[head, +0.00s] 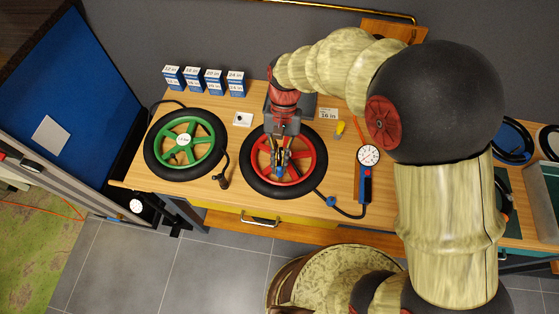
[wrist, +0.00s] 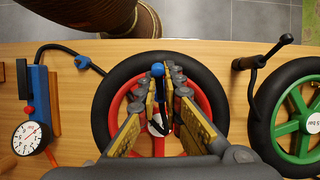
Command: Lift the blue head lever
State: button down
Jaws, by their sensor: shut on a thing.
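My gripper (head: 281,168) reaches down over the red-rimmed wheel (head: 307,172), which lies flat on the bench. In the wrist view, its yellow-padded fingers (wrist: 164,84) are closed around a small blue piece, which I take to be the blue head lever (wrist: 158,70). The fingers hide most of it, and I cannot tell its tilt. In the head view the blue tip (head: 279,172) shows between the fingers. The blue pump (head: 366,186) with a round gauge (head: 369,155) lies right of the wheel. Its black hose (head: 346,213) runs to the wheel's edge, with a blue fitting (wrist: 82,62).
A green-rimmed wheel (head: 205,149) lies to the left, with a black hose head (head: 223,182) between the wheels. Several small blue and white boxes (head: 213,82) stand along the back of the bench. A yellow item (head: 340,128) lies near the size card (head: 328,114).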

jog(key=shift+w+r+p, duration=0.1)
jog(key=shift+p, duration=0.45)
jog(key=shift+w+r+g+p, duration=0.15)
jog(key=shift+w+g+p, duration=0.15)
jog(key=shift+g+p, duration=0.75)
jog(key=shift+w+g+p, duration=0.3)
jog(key=shift+g+p, duration=0.5)
jog(key=shift+g, duration=0.15)
jog(key=shift+w+g+p, duration=0.3)
jog(key=shift+g+p, duration=0.45)
jog(key=shift+g, duration=0.15)
jog(key=shift+w, duration=0.1)
jog(key=c, duration=1.9)
grip_release()
jog(key=v, duration=1.2)
jog(key=shift+w+d+f, duration=0.1)
jog(key=shift+f, duration=0.15)
